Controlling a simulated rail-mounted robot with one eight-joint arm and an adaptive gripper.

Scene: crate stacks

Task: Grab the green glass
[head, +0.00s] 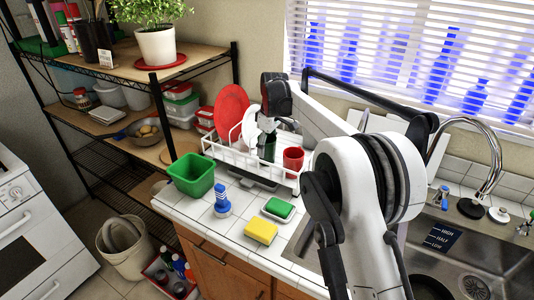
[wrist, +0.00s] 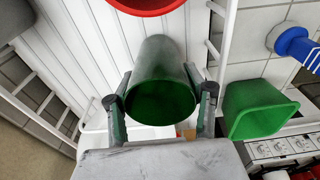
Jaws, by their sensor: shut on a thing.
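The green glass (wrist: 162,75) is in the wrist view, its open mouth towards the camera and its inside dark green. My gripper (wrist: 162,100) has a finger on each side of the glass and is shut on it. In the head view, the green glass (head: 267,148) shows as a dark green shape in the white dish rack (head: 222,152), just below my gripper (head: 267,130). The wrist view shows white slats behind the glass; I cannot tell whether its base touches them.
A red cup (head: 293,159) stands right of the glass, and a red plate (head: 231,108) stands upright to its left. A green bin (head: 191,176), blue-and-white brush (head: 222,202), yellow sponge (head: 261,231) and green sponge (head: 278,208) are in front. The sink (head: 470,250) is at right.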

